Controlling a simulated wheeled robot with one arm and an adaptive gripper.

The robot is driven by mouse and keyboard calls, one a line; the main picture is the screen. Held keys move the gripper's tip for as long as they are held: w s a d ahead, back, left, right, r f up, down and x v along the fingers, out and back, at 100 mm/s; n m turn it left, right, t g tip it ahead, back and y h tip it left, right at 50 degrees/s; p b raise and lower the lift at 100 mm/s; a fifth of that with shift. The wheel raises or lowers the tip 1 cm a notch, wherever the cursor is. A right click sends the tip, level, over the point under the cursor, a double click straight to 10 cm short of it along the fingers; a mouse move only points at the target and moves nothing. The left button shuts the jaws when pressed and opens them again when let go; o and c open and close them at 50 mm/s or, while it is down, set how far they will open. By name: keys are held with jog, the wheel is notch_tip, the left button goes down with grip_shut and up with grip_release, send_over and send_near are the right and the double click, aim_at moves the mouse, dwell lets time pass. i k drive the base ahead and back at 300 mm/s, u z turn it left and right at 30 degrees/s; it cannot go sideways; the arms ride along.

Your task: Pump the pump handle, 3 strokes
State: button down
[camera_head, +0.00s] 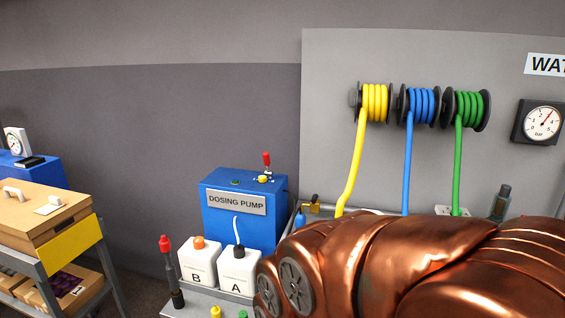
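A blue dosing pump box (215,228) with a "DOSING PUMP" label stands left of centre. On its top are a small red-topped lever (266,160), a yellow knob and a green button. A dark upright handle with a red grip (165,246) stands at the front left of the pump's bench. I cannot tell which of these two is the pump handle. My copper-coloured arm fills the lower right and hides part of the bench. My gripper is not in view.
White containers B (198,266) and A (238,272) stand before the pump. A cart with a wooden box (40,215) is at the left. Yellow (375,103), blue (422,106) and green (467,110) hose reels and a dial (541,123) hang on the grey panel.

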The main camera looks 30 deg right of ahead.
aim_at(266, 158)
jog(key=u, duration=0.1)
jog(key=i, duration=1.05)
jog(key=u, duration=0.65)
